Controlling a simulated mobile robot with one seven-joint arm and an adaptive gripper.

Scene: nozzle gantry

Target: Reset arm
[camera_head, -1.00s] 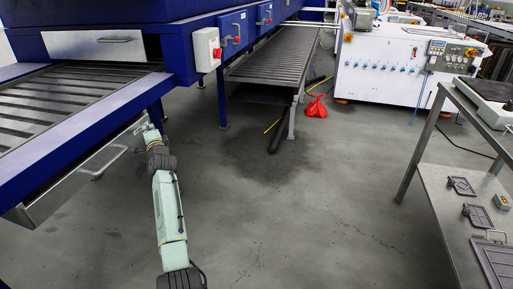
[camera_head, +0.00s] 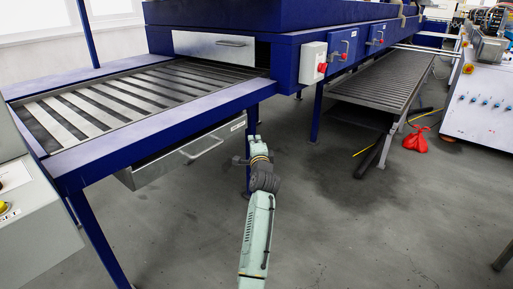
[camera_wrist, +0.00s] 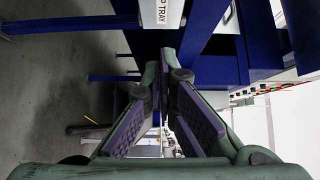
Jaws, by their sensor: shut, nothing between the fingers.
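My arm (camera_head: 256,240), pale green with dark joints, reaches from the bottom of the head view toward the blue machine's front leg. Its end is small there and partly hidden by the wrist. In the wrist view my gripper (camera_wrist: 165,72) is shut and empty, its purple-padded fingers converging at the tips. The wrist view also shows part of a label ending in "P TRAY" (camera_wrist: 171,12) on a light panel just beyond the fingers. In the head view the metal tray drawer (camera_head: 160,168) with a bar handle (camera_head: 203,147) hangs under the slatted table, left of my arm.
The slatted blue-framed table (camera_head: 95,152) and its legs stand close left of my arm. A grey control box (camera_head: 35,235) is at lower left. A red bag (camera_head: 416,140) and a dark roller lie at right. The floor (camera_head: 370,235) right of my arm is clear.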

